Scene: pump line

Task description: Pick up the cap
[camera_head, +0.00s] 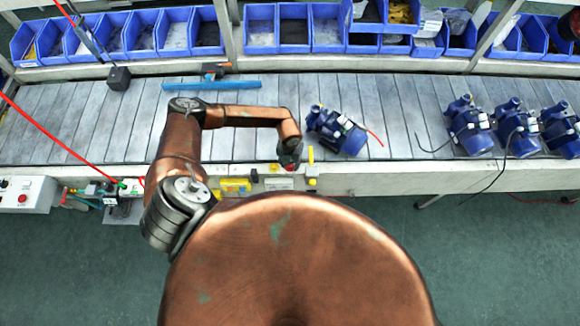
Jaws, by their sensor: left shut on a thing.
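My left gripper (290,158) is at the front edge of the conveyor, left of the nearest blue pump (337,131). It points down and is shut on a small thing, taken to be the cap. The cap is too small and too covered by the gripper to make out its shape. A trace of dark red shows at the fingertips. I cannot tell whether it is clear of the surface below. My right gripper is not in view.
Several blue pumps (470,127) with loose cables stand on the right of the slatted conveyor (70,120). A blue bar (212,85) and a power tool (214,70) lie behind my arm. Blue bins (294,28) line the back. A control box (25,194) is at the left.

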